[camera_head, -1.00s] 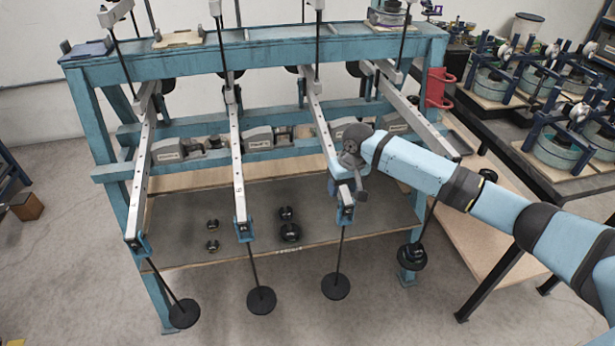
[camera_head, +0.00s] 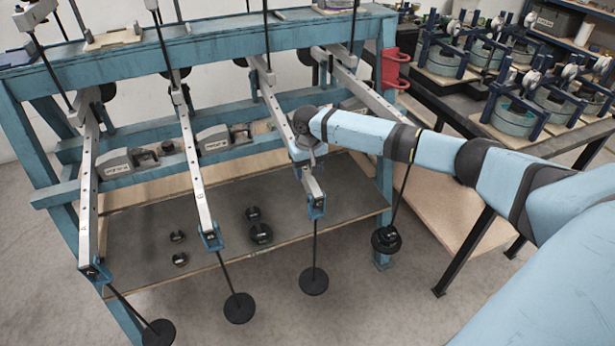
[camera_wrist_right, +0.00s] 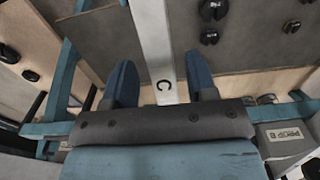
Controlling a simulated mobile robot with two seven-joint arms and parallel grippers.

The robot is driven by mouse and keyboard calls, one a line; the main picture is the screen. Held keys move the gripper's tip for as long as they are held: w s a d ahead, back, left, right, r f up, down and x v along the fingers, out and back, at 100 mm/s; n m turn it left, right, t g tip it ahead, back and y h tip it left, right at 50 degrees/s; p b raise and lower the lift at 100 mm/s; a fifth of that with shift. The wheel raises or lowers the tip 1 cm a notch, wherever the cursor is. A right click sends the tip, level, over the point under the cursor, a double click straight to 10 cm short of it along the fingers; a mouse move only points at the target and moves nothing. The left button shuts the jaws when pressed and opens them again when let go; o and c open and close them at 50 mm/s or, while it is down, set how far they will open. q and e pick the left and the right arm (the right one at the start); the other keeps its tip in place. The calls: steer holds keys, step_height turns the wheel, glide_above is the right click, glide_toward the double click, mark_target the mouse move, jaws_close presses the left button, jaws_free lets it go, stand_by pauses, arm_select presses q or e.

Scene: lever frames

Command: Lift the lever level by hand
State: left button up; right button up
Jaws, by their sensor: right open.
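The lever marked C (camera_wrist_right: 165,85) is a long pale metal bar, third from the left on the blue frame. In the head view this lever (camera_head: 276,108) slopes down toward me, with a blue end fitting and a rod with a black disc weight (camera_head: 313,281) hanging from it. My right gripper (camera_head: 303,150) is at the lever, partly hidden by its wrist. In the wrist view the right gripper (camera_wrist_right: 161,72) is open, one blue finger on each side of the bar, with gaps visible. I cannot tell how deep the bar sits between them. My left gripper is not in view.
Similar sloping levers stand on the left (camera_head: 88,190) and beside it (camera_head: 190,150), with another to the right behind my arm. Small black weights (camera_head: 260,233) lie on the grey shelf (camera_head: 345,205). A bench with blue devices (camera_head: 455,57) stands at the right.

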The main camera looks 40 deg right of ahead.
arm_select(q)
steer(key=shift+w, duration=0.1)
arm_select(e)
steer(key=shift+f, duration=1.25)
jaws_close()
steer(key=r+p, duration=0.3)
steer(key=r+g+p, duration=0.1)
steer(key=r+p, duration=0.2)
steer(key=p, duration=0.1)
steer(key=r+g+p, duration=0.1)
steer(key=r+p, duration=0.2)
steer(key=shift+s+r, duration=0.35)
steer(key=shift+r, duration=0.05)
steer(key=shift+r+p, duration=0.25)
steer(key=shift+p, duration=0.25)
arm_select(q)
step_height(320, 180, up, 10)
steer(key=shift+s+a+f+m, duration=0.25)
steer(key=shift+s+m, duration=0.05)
arm_select(e)
jaws_free()
steer(key=shift+y, duration=0.3)
steer(key=shift+a, duration=0.1)
